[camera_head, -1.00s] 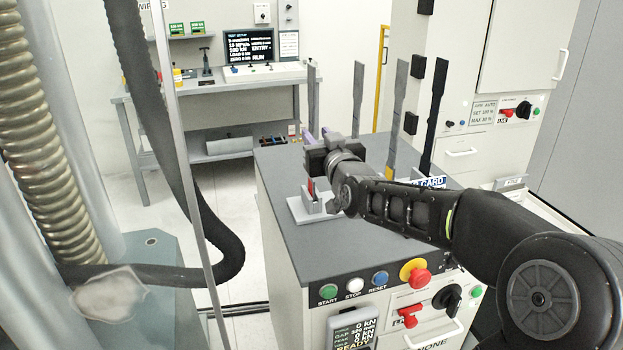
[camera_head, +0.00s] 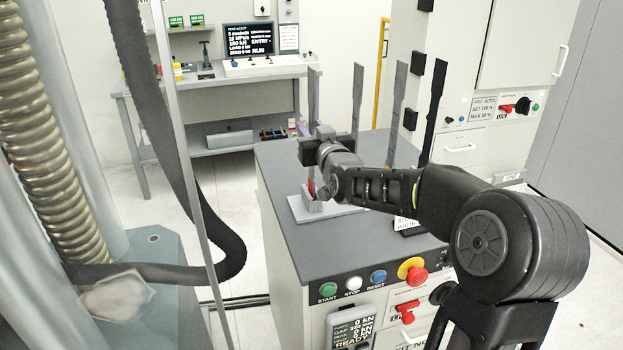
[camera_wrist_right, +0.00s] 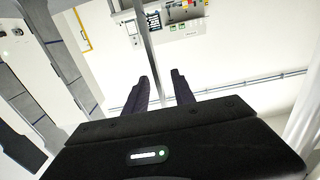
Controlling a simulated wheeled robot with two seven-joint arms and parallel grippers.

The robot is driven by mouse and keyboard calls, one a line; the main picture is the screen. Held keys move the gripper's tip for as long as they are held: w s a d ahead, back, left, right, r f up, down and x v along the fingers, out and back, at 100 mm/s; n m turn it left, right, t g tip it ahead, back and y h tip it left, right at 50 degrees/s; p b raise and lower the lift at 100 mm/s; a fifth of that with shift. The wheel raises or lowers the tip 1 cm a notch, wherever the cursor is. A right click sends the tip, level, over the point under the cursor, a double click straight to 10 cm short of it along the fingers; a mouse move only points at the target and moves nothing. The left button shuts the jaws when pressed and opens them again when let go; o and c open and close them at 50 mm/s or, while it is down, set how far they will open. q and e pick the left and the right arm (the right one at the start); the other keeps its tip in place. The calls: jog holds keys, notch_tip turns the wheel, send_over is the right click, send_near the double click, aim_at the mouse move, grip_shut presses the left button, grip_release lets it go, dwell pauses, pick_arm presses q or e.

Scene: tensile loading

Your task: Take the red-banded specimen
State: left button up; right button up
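A tall grey flat specimen (camera_head: 313,92) stands upright at the left of the cabinet top, above a pale stand (camera_head: 312,207). A red patch (camera_head: 311,187) shows low down there, below my gripper; I cannot tell whether it is a band on the specimen. My right gripper (camera_head: 299,127) is beside this specimen at mid-height and hides part of it. In the right wrist view, its dark fingers (camera_wrist_right: 161,85) are apart. A grey upright bar (camera_wrist_right: 146,40) runs down between them, nearer the left finger; contact cannot be told. My left gripper is out of view.
Two more grey specimens (camera_head: 357,95) (camera_head: 397,100) and a dark one (camera_head: 436,105) stand to the right, close to my right arm. Buttons and a red-yellow emergency stop (camera_head: 414,271) line the cabinet front. A hanging black hose (camera_head: 170,130) is at left.

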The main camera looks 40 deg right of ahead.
grip_shut()
dwell(1.3)
jog(key=shift+r, duration=0.15)
